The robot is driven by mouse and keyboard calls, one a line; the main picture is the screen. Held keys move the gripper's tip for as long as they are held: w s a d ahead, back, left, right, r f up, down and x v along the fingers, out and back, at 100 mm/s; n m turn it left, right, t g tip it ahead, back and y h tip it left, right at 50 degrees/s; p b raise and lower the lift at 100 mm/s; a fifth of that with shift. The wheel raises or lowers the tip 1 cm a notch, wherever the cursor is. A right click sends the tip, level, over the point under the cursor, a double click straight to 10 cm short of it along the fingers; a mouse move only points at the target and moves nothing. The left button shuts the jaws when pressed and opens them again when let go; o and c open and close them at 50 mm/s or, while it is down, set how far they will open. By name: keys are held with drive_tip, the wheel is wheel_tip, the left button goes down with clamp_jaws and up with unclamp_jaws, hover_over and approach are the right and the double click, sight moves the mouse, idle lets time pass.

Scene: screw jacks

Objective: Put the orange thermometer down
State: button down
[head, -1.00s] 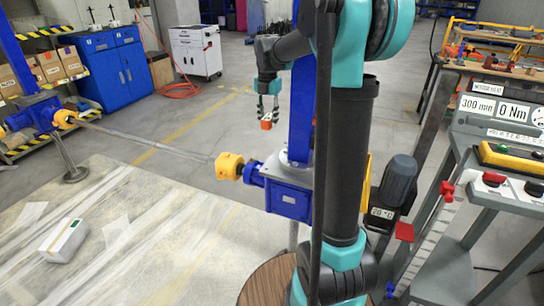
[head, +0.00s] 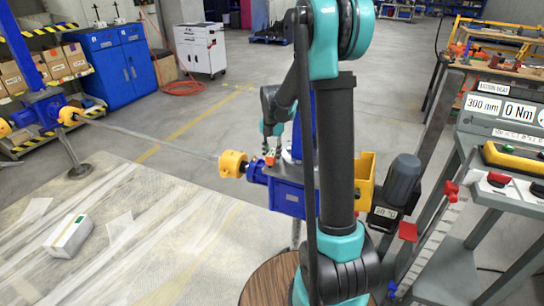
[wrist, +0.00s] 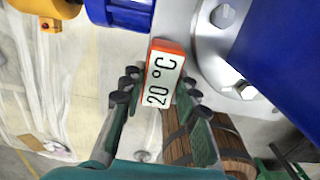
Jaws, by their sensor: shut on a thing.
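The orange thermometer (wrist: 164,80) is a small block with a white face reading "20 °C". It sits between the fingers of my gripper (wrist: 158,88), which is shut on it. In the head view the thermometer (head: 270,158) is a small orange spot beside the blue screw jack (head: 286,192), and my gripper (head: 272,146) is just above it, partly hidden. In the wrist view the thermometer's far end is close to the jack's grey plate and round flange (wrist: 218,48). I cannot tell whether they touch.
A yellow coupling (head: 232,164) joins a long shaft to the jack. A round wooden top (head: 262,284) is near my base. A grey motor (head: 402,180) and a control stand (head: 500,190) are at the right. A white box (head: 68,236) lies on the pale floor sheet.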

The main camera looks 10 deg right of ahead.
sight(272, 153)
drive_tip(key=shift+f, duration=0.3)
drive_tip(key=c, duration=1.1)
unclamp_jaws()
drive_tip(key=shift+f, duration=0.1)
drive_tip(key=shift+c, duration=0.2)
wheel_tip(272, 153, up, 12)
idle(0.4)
